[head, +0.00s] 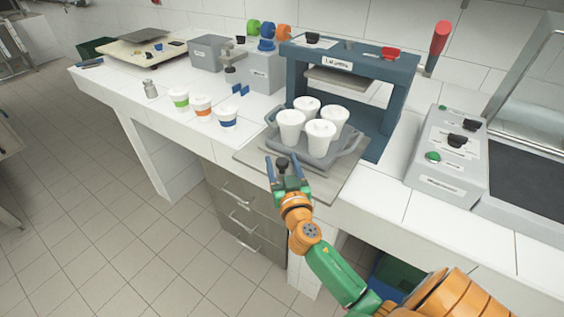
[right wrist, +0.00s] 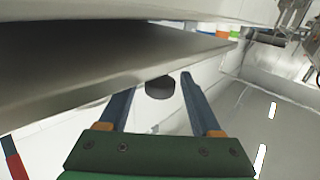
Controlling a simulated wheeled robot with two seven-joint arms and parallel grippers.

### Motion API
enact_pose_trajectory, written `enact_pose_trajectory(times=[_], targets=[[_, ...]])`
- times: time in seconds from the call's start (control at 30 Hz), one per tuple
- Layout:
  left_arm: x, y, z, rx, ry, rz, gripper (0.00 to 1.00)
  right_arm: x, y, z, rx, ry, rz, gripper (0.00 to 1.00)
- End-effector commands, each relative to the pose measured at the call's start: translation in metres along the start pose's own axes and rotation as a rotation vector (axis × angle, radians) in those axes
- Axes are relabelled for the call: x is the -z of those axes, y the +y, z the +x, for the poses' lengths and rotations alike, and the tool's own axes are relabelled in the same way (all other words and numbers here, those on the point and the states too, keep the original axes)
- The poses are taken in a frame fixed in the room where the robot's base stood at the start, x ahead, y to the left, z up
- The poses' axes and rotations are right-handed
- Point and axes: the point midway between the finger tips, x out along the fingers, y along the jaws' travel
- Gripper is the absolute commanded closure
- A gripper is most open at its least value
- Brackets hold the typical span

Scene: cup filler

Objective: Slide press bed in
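The press bed (head: 328,188) is a flat grey plate sticking out in front of the blue press frame (head: 398,98), over the counter's front edge. A grey tray (head: 350,148) with several lidded white cups (head: 290,125) stands on it. A black knob (head: 282,163) is at the bed's front; it also shows in the right wrist view (right wrist: 160,88). My right gripper (head: 282,160) is open, its two blue fingers on either side of the knob with gaps visible. In the right wrist view the bed's edge (right wrist: 120,70) fills the upper left. My left gripper is not in view.
Three banded cups (head: 201,105) stand left of the press. A grey control box (head: 445,155) with a green button is at the right. A red-handled lever (head: 440,38) rises behind the press. Drawers (head: 240,210) lie below the counter.

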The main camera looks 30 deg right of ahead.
Motion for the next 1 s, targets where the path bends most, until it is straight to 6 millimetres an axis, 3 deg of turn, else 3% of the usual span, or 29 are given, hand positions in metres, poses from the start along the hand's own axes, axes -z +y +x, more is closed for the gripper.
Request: enact_pose_trajectory(times=[0.03, 0.2, 0.23, 1.0], targets=[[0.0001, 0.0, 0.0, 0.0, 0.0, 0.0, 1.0, -0.0001, 0.0, -0.0001, 0.0, 0.0, 0.0, 0.51], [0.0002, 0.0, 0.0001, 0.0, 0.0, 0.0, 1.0, 0.0, -0.0001, -0.0002, 0.0, 0.0, 0.0, 0.97], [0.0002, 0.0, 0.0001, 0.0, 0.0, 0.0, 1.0, 0.0, -0.0001, -0.0002, 0.0, 0.0, 0.0, 1.0], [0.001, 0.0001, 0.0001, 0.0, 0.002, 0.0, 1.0, 0.0, -0.0001, -0.0003, 0.0, 0.0, 0.0, 1.0]])
